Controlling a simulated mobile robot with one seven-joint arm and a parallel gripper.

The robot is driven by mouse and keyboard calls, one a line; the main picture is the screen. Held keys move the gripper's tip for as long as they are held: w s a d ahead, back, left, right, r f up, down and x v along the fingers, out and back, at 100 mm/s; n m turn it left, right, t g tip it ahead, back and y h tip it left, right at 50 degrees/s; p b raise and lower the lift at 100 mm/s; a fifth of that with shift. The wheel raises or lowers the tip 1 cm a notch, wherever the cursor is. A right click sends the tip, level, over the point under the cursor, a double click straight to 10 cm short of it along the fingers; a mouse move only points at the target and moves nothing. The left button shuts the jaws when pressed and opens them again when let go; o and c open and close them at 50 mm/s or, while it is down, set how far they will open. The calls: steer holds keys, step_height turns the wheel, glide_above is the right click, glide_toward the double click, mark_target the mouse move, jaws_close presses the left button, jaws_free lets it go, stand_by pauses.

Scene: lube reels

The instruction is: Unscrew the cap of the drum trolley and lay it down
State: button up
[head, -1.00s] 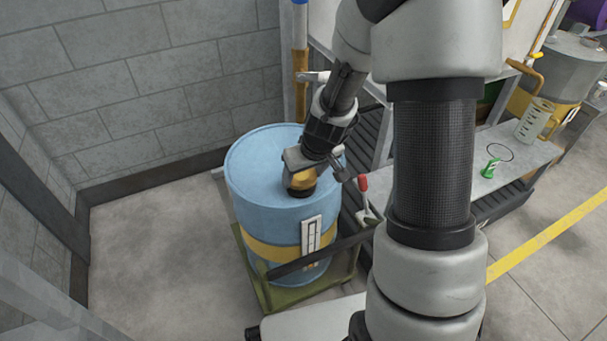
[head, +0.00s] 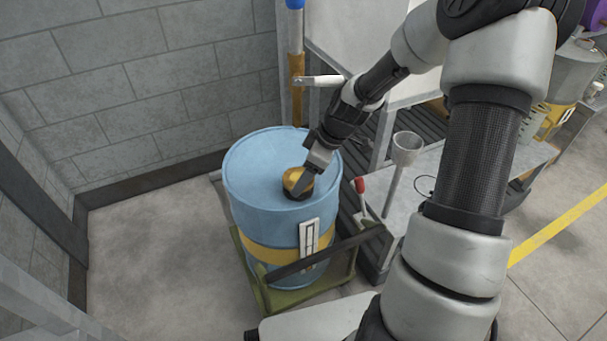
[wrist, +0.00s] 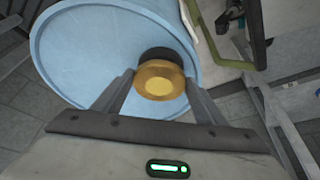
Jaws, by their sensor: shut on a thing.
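The blue drum (head: 250,175) with a yellow band stands upright on its green trolley (head: 285,298). The yellow-brass cap (head: 293,176) is on the drum's top, over a black ring (head: 299,194). My gripper (head: 300,183) comes down on it from the upper right, tilted, and is shut on the cap. In the wrist view the cap (wrist: 158,82) sits between both fingers, with the black ring (wrist: 160,54) just beyond it. I cannot tell whether any gap separates the cap from the ring.
A bench (head: 425,165) to the right holds a grey funnel (head: 407,148). A red-handled lever (head: 361,186) and the trolley's dark bar (head: 325,255) are close to the drum's right. A block wall (head: 150,90) stands behind. The floor (head: 150,250) left of the drum is clear.

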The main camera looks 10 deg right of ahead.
steer(key=shift+f+n, duration=0.2)
steer(key=shift+n, duration=0.3)
steer(key=shift+s, duration=0.1)
steer(key=n, duration=0.1)
steer(key=n+g+p, duration=0.1)
steer(key=n, duration=0.1)
steer(key=shift+w+r+p, duration=0.1)
steer(key=shift+w+p, duration=0.15)
steer(key=shift+p, duration=0.05)
steer(key=shift+d+f+n+g+y, duration=0.1)
steer(key=shift+f+n+g+y, duration=0.15)
steer(key=shift+n+g, duration=0.65)
steer(key=shift+w+r+n+p, duration=0.1)
steer(key=shift+n+p, duration=0.2)
